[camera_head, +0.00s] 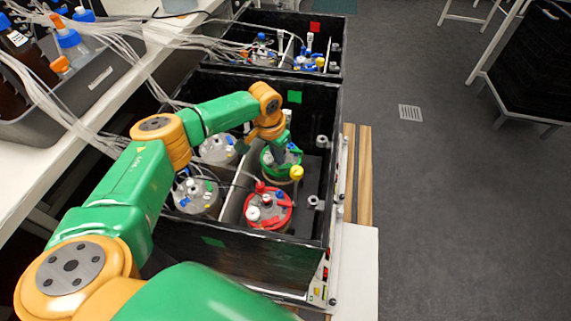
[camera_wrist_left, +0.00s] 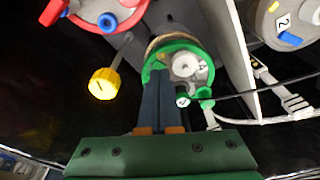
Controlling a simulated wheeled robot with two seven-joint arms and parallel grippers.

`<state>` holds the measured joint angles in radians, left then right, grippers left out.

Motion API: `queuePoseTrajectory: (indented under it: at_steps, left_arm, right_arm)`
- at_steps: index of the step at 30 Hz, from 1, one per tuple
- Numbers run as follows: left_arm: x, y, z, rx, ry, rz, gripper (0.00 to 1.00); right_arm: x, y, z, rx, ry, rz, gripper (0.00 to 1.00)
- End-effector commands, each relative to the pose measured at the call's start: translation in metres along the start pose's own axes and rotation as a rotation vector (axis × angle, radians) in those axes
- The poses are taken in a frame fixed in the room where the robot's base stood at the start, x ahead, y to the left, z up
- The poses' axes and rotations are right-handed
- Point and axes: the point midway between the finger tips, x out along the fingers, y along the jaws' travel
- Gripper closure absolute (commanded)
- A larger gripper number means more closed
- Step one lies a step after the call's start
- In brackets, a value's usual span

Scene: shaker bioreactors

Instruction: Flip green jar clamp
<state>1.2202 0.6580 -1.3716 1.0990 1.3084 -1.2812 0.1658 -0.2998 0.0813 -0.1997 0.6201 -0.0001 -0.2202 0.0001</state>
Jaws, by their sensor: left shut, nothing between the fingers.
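The green-lidded jar (camera_head: 268,160) stands in the far right part of the near black box, partly hidden by my left wrist. In the left wrist view its green ring (camera_wrist_left: 208,55) surrounds a pale lid with fittings. My left gripper (camera_head: 284,146) is over this jar, pointing down. In the left wrist view, the left gripper's dark fingers (camera_wrist_left: 164,78) are together and empty, overlapping the green ring's near edge. I cannot tell whether they touch it. The clamp's exact position is not clear. My right gripper is not in view.
A red-lidded jar (camera_head: 268,208) stands in front of the green one. Grey-lidded jars (camera_head: 196,194) stand to the left, beyond a divider. A yellow knob (camera_wrist_left: 103,83) sticks out beside the green jar. Black box walls (camera_head: 240,243) surround them. Tubes hang at the left.

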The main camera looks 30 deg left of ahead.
Motion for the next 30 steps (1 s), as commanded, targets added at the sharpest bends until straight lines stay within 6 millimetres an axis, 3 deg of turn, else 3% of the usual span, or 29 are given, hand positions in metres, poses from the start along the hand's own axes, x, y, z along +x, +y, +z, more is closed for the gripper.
queuePoseTrajectory:
  at_steps: [30]
  left_arm:
    - [0.016, 0.000, 0.002, 0.000, 0.000, 0.000, 1.00]
  right_arm:
    - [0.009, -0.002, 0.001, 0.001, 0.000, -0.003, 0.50]
